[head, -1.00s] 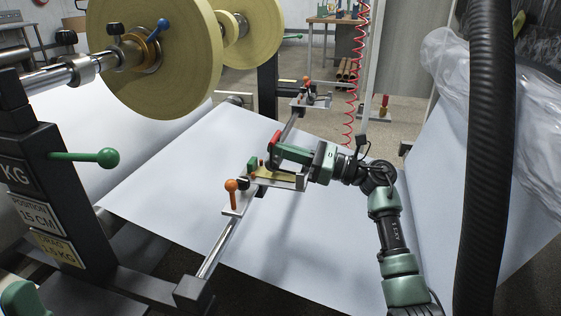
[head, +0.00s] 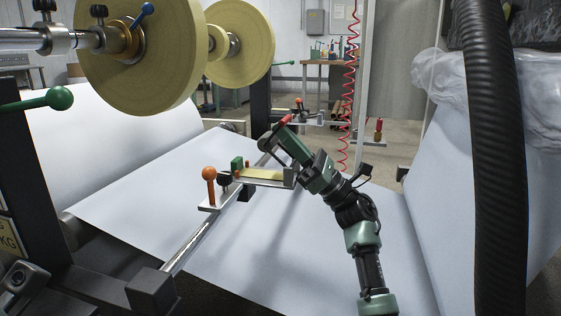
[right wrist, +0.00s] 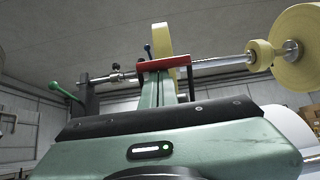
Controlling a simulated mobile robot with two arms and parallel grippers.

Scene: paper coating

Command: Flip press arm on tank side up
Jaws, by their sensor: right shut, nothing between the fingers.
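The tank (head: 262,176) is a pale yellow tray on a rail across the white paper web, in the middle of the head view. A green block (head: 237,164) stands at its left end, beside an orange-knobbed lever (head: 209,178) that stands upright. My right gripper (head: 285,124) is shut and empty, pointing up and left above the tank's far right end. A red bar lies at its fingertips; in the right wrist view the red bar (right wrist: 165,64) crosses the fingers. I cannot tell whether it is the press arm or a gripper part. My left gripper is not in view.
Large yellow tape rolls (head: 140,60) hang on a shaft at upper left. A green-knobbed lever (head: 58,98) sticks out at left. A thick black hose (head: 487,170) hangs at right. A red coiled cable (head: 348,110) hangs behind the tank.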

